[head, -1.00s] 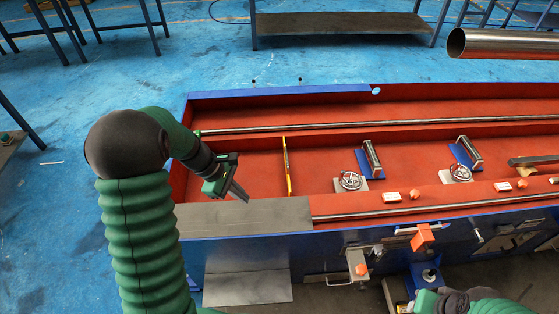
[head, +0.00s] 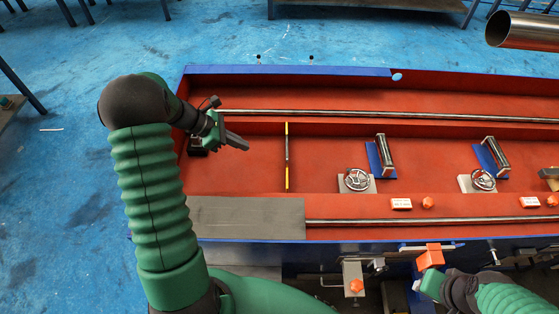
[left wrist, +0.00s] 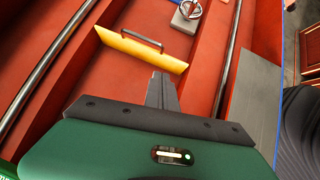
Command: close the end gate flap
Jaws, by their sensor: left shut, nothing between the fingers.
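The end gate flap seems to be the thin yellow-edged plate (head: 287,170) standing across the red trough, seen nearly edge-on in the head view. In the left wrist view it is a yellow plate (left wrist: 135,48) with a dark bar handle. My left gripper (head: 240,142) is shut and empty, over the trough to the left of the plate and apart from it. Its fingers (left wrist: 161,88) point towards the plate in the left wrist view. My right gripper (head: 425,284) is at the lower right, close to an orange block (head: 430,257); its fingers are unclear.
The red trough (head: 235,176) has raised walls and a long metal rod (head: 350,115) along it. Handwheels (head: 357,180) and blue brackets with rollers (head: 386,155) stand to the right. A grey plate (head: 245,217) covers the near left edge. A large steel tube (head: 520,30) hangs at the upper right.

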